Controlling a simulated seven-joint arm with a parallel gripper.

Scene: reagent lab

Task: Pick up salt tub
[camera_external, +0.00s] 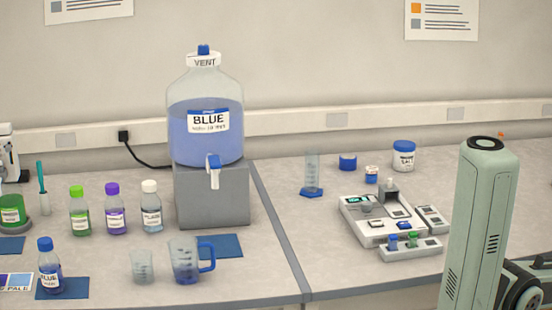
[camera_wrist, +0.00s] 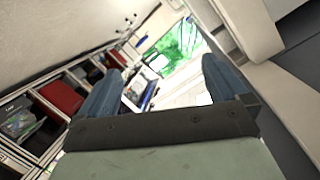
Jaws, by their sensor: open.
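The salt tub (camera_external: 403,160) is a white tub with a blue lid and a printed label. It stands upright at the back right of the bench in the external view, clear of my arm. In the wrist view my gripper (camera_wrist: 160,88) has its two dark blue-grey fingers wide apart with nothing held between them. My gripper is out of sight in the external view, where only part of my arm shows at the lower right. The tub does not show in the wrist view, so my gripper's distance from it cannot be told.
A small blue-lidded jar (camera_external: 371,174) and a blue cap (camera_external: 348,162) stand left of the tub. A graduated cylinder (camera_external: 312,172) and the blue-liquid dispenser (camera_external: 206,130) stand farther left. The wrist view shows shelving (camera_wrist: 62,95).

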